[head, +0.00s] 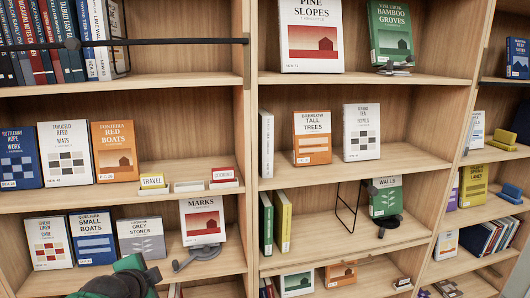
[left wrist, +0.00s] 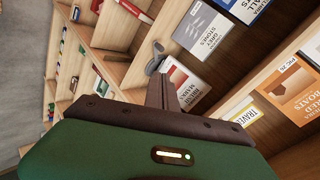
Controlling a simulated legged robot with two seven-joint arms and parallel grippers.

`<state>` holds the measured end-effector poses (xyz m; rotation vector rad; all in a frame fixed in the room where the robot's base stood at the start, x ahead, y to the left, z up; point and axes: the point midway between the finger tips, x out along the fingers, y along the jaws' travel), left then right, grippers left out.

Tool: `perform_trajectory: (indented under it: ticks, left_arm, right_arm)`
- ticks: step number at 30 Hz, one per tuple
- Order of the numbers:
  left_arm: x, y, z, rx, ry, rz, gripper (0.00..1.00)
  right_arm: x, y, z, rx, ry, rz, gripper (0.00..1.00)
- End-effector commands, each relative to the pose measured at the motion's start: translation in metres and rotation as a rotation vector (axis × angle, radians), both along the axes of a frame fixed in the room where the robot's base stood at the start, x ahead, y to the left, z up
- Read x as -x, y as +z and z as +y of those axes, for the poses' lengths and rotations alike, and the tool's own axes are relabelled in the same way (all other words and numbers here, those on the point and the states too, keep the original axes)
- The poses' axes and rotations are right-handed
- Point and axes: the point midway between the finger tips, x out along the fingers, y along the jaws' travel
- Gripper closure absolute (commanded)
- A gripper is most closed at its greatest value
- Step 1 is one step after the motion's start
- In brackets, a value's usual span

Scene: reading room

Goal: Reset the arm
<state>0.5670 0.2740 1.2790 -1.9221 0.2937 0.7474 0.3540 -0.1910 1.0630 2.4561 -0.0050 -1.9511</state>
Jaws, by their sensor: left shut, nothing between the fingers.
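My left gripper (left wrist: 160,88) is shut and empty in the left wrist view, with its fingers pointing at the shelves. Part of my green and dark left arm shows at the bottom left of the head view. The fingers are close to a grey stand (left wrist: 154,60) and a white book with a red picture, Marks (left wrist: 188,88); I cannot tell whether they touch. In the head view, the Marks book (head: 203,222) stands upright with the grey stand (head: 200,257) at its foot. My right gripper is in neither view.
The bookcase (head: 250,130) fills the head view. The Grey Stones book (head: 142,240) stands left of Marks. Small label blocks (head: 188,186) sit on the shelf above. A wire bookend (head: 347,208) and the green Walls book (head: 384,200) are further right.

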Motion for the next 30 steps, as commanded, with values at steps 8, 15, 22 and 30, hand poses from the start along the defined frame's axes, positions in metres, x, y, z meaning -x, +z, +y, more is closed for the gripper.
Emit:
perform_trajectory:
  ticks: [8,15,22,30]
  left_arm:
    - [0.146,-0.187,-0.056,0.560,0.578,0.415,1.00]
    - [0.214,-0.231,-0.071,0.685,0.869,0.544,1.00]
    - [0.214,-0.231,-0.071,0.687,0.872,0.545,1.00]
    - [0.214,-0.231,-0.071,0.687,0.872,0.545,1.00]
  right_arm:
    - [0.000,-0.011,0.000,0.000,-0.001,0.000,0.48]
    - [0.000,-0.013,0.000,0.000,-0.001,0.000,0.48]
    - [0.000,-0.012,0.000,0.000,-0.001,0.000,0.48]
    - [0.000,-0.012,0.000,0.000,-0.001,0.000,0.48]
